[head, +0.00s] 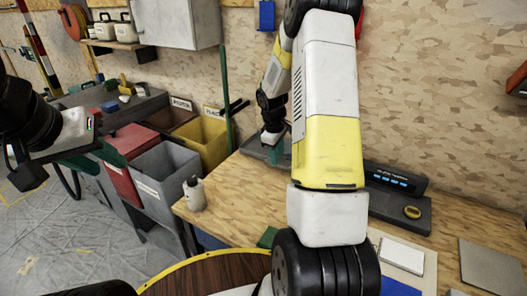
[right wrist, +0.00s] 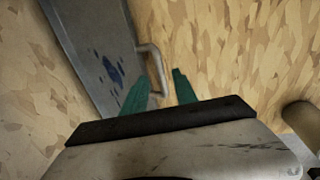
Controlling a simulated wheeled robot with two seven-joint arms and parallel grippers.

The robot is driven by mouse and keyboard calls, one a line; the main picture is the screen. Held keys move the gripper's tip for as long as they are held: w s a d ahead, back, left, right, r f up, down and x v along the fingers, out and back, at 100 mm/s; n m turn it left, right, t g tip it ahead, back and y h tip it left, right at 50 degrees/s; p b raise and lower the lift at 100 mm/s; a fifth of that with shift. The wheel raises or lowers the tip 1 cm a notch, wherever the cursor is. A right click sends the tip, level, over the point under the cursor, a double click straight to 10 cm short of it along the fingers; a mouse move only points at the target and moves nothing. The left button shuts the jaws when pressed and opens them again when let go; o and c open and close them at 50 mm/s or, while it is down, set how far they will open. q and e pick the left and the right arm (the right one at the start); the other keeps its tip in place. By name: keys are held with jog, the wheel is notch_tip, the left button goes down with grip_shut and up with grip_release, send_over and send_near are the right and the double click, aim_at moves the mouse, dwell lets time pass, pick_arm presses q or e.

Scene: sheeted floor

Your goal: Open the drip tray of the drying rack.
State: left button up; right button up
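The drip tray is a grey metal sheet with blue stains (right wrist: 95,50) in the right wrist view, and a pale bar handle (right wrist: 154,62) stands at its edge. My right gripper (right wrist: 162,78) is open, its green fingers pointing at the handle. The handle's near end lies between the fingertips in the picture; I cannot tell whether they touch it. In the head view my right gripper (head: 270,138) is small, over a grey flat piece (head: 257,149) on the bench, largely hidden by my arm. My left gripper (head: 106,160) looks open and empty at the left.
A wooden bench (head: 235,205) carries a white bottle (head: 195,194) and a dark tray with a yellow roll (head: 412,213). Grey (head: 165,178), red and yellow bins stand left of it. A round wooden table (head: 205,275) is close in front. A chipboard wall rises behind.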

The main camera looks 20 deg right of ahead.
jog(key=shift+w+d+f, duration=0.1)
jog(key=shift+d+f, duration=0.05)
jog(key=shift+f, duration=0.8)
jog(key=shift+w+d+f, duration=0.1)
jog(key=shift+f, duration=0.85)
grip_shut()
jog(key=shift+r, duration=0.1)
